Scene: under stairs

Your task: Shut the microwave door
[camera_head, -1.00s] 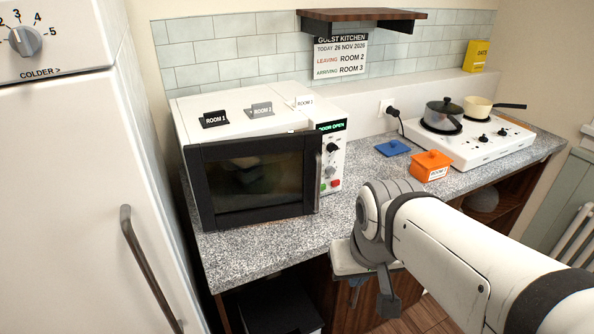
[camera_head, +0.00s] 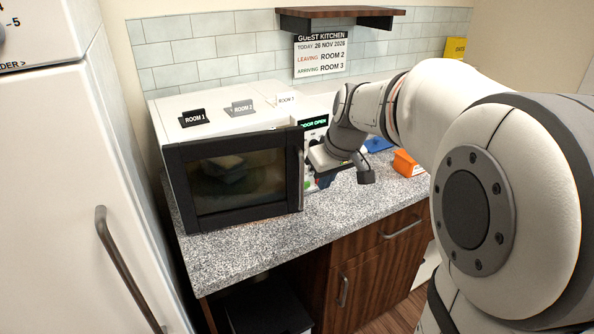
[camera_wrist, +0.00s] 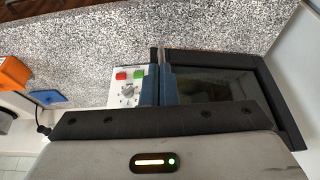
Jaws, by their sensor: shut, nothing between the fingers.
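The microwave (camera_head: 225,108) stands on the counter with its dark-framed, windowed door (camera_head: 235,214) slightly ajar, and its display reads "DOOR OPEN". My gripper (camera_head: 322,181) is at the microwave's right front, beside the door's handle edge and in front of the control panel. In the wrist view, the shut, empty fingers of my gripper (camera_wrist: 159,72) point between the control panel (camera_wrist: 128,92) and the door (camera_wrist: 215,85). I cannot tell whether they touch the door. My wrist hides part of the panel in the head view.
The speckled counter (camera_head: 240,245) is clear in front of the microwave. An orange box (camera_head: 405,163) and a blue item (camera_head: 377,144) lie to the right. The fridge (camera_head: 60,200) stands close on the left. A shelf (camera_head: 340,13) hangs above.

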